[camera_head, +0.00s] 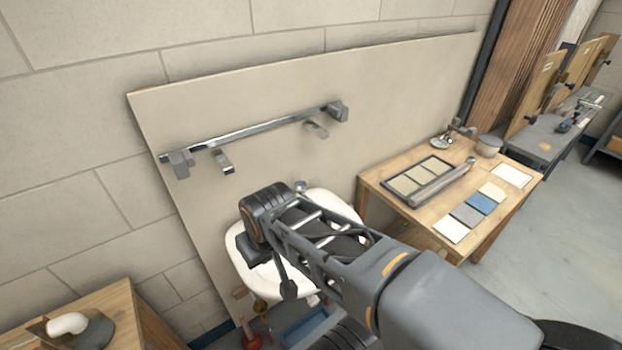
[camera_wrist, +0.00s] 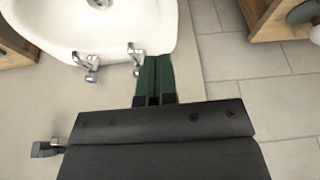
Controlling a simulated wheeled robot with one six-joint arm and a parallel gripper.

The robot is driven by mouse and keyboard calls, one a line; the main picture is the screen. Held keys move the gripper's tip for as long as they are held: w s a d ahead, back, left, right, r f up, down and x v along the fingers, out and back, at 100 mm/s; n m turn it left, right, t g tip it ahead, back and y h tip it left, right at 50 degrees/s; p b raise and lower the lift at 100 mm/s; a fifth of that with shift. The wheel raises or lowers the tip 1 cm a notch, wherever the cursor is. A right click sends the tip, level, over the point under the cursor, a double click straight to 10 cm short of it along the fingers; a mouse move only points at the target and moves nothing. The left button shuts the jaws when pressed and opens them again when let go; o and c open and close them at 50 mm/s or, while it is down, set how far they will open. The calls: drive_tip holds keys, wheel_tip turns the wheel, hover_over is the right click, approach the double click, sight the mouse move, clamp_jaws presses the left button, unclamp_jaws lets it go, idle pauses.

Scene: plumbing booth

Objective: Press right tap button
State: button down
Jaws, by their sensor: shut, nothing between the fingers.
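A white sink (camera_wrist: 70,25) fills the upper left of the wrist view and shows partly behind my arm in the head view (camera_head: 331,204). Two chrome taps stand on its rim in the wrist view: one on the picture's left (camera_wrist: 88,66) and one nearer my fingers (camera_wrist: 136,57). My gripper (camera_wrist: 151,60) has its green fingers together and empty, just right of the nearer tap. I cannot tell whether they touch. In the head view, one tap (camera_head: 300,186) shows small right of my wrist; the other is not visible. The fingertips are hidden there.
A chrome rail (camera_head: 265,127) with grey end brackets is on the beige panel (camera_head: 240,80). A wooden table (camera_head: 385,200) with tiles is at right, another (camera_head: 100,310) at lower left. A red plunger (camera_head: 252,340) stands below the sink.

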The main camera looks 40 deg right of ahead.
drive_tip(key=shift+a, duration=0.1)
drive_tip(key=w+d+r+t+h+p, duration=0.1)
drive_tip(key=w+d+r+p, duration=0.15)
drive_tip(key=w+d, duration=0.2)
drive_tip(key=w+d+r+h+p, duration=0.1)
drive_tip(key=w+d+r+p, duration=0.1)
drive_tip(key=w+d+p, duration=0.3)
drive_tip(key=n+t+h+p, duration=0.1)
drive_tip(key=n+t+p, duration=0.35)
drive_tip(key=p, duration=0.45)
hover_over(299, 184)
wheel_tip(299, 184, down, 5)
drive_tip(key=shift+s+g, duration=0.1)
drive_tip(key=shift+g, duration=0.15)
drive_tip(key=shift+f, duration=0.1)
wheel_tip(299, 184, down, 9)
drive_tip(key=b, duration=0.8)
drive_tip(key=shift+r, duration=0.2)
drive_tip(key=shift+f, duration=0.1)
